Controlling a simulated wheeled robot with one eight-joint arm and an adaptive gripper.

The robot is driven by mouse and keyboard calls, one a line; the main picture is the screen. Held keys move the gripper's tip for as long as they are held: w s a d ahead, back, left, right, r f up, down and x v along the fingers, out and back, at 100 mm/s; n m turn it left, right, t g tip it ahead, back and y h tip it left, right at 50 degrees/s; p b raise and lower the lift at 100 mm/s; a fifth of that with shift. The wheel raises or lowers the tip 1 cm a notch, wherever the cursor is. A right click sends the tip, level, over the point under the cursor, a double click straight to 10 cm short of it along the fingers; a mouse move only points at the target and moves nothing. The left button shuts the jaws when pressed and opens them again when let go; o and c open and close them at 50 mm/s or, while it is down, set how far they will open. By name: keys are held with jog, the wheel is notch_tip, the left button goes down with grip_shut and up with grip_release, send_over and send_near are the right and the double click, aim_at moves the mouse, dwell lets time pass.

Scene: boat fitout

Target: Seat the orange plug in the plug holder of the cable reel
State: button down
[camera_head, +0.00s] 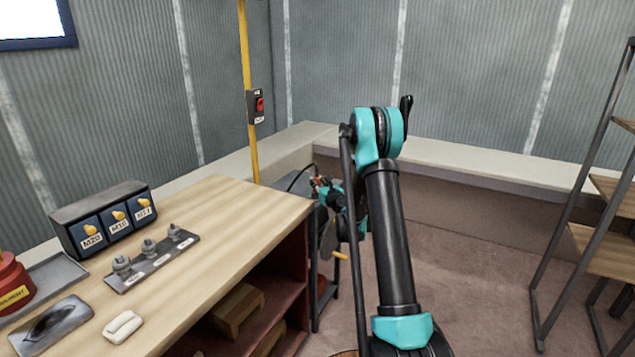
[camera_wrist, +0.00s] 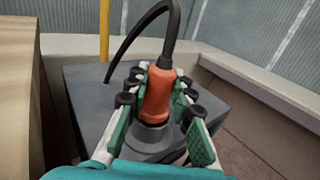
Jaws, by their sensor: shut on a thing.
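The orange plug (camera_wrist: 158,95) stands nearly upright between the green-padded fingers of my gripper (camera_wrist: 161,84) in the wrist view. The fingers are shut on it. A black cable (camera_wrist: 172,35) leaves its top and arches left down to the grey top of the cable reel (camera_wrist: 85,85). The plug's lower end is at a round grey plug holder (camera_wrist: 150,138) on that top. I cannot tell how deep it sits. In the head view my gripper (camera_head: 326,187) is small and partly hidden by my arm, above the cable reel (camera_head: 325,275) beyond the workbench.
The wooden workbench (camera_head: 225,225) is close on the left, with a labelled bin box (camera_head: 103,220) and a plate of fittings (camera_head: 150,262). A yellow pole (camera_head: 246,80) with a red switch rises behind it. A shelf rack (camera_head: 595,250) stands right. Floor between is clear.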

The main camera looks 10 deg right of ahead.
jog(key=shift+f, duration=0.1)
jog(key=c, duration=1.2)
grip_release()
jog(key=v, duration=0.7)
jog(key=shift+s+d, duration=0.1)
jog(key=shift+s, duration=0.15)
